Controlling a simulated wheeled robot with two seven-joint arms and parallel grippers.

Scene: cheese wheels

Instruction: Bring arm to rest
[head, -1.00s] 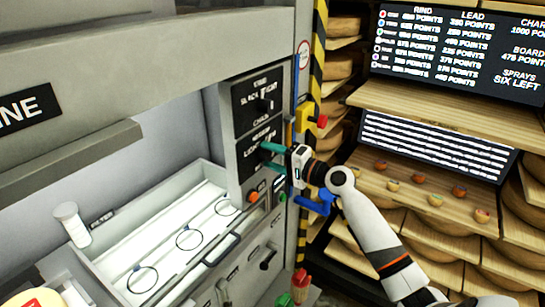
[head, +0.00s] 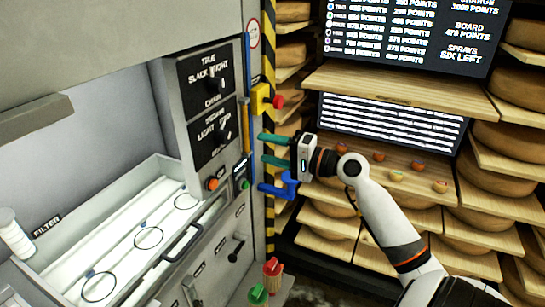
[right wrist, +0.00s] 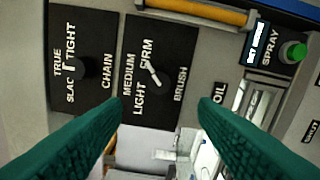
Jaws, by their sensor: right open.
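My right arm (head: 385,225) comes in from the lower right. My right gripper (head: 263,149) has two teal fingers, open and empty, pointing left in front of the striped post, clear of the dial panel. In the right wrist view, the open fingers (right wrist: 160,105) frame the panel with nothing between them. The lower dial (head: 225,126) has a slanted white pointer; it also shows in the right wrist view (right wrist: 153,75). The upper dial (head: 212,80) sits above it. My left gripper is not in view.
A yellow box with a red button (head: 264,99), a blue handle (head: 278,187) and the yellow-black post (head: 268,60) are close to the gripper. Shelves of cheese wheels (head: 505,150) stand behind the arm. A white tray (head: 60,220) with rings is at left.

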